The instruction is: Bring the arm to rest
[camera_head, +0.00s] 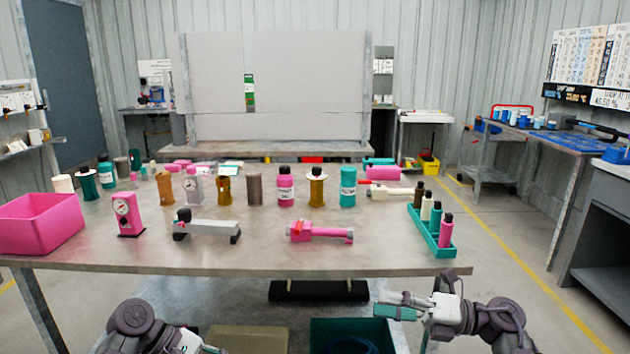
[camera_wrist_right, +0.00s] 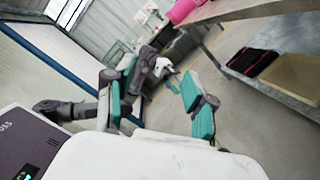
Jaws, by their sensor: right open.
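My right gripper (camera_head: 402,307) is in front of the table's near edge at the lower right of the head view, clear of the table objects. In the right wrist view its two teal-padded fingers (camera_wrist_right: 157,105) stand apart with nothing between them. My left gripper (camera_head: 205,348) shows only in part at the bottom edge of the head view; its fingers are mostly cut off.
The table (camera_head: 270,260) holds a pink bin (camera_head: 42,224) at left, a pink pump part (camera_head: 320,232), a grey device (camera_head: 207,228), several bottles and spools, and a teal rack (camera_head: 432,232) with bottles near the right edge. A teal crate (camera_head: 352,325) stands below.

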